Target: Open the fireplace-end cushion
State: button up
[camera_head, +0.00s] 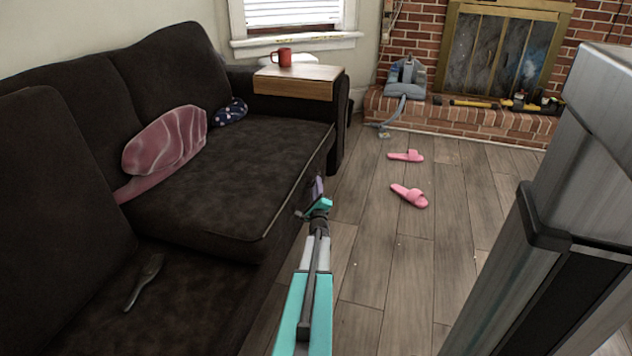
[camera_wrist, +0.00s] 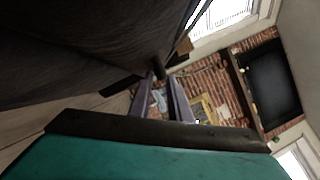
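The fireplace-end cushion (camera_head: 235,185) is a dark brown seat on the far part of the sofa. Its top stands higher than the near seat (camera_head: 195,305). My gripper (camera_head: 317,190), teal with purple fingers, is low at this cushion's front edge. In the wrist view the two fingers (camera_wrist: 162,84) stand apart, with a small dark rounded piece (camera_wrist: 159,68) at their tips. I cannot tell whether they press on it. The dark sofa underside or front (camera_wrist: 75,45) fills the upper left of the wrist view.
A pink pillow (camera_head: 165,140) and a dark spotted item (camera_head: 230,111) lie on the sofa. A grey utensil (camera_head: 146,282) lies on the near seat. A red mug (camera_head: 284,57) stands on the wooden armrest tray (camera_head: 298,82). Pink slippers (camera_head: 409,195) lie on the floor before the brick fireplace (camera_head: 470,120).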

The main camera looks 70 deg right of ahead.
jog(key=shift+b+x, duration=0.4)
jog(key=shift+x, duration=1.45)
jog(key=shift+c, duration=0.3)
grip_shut()
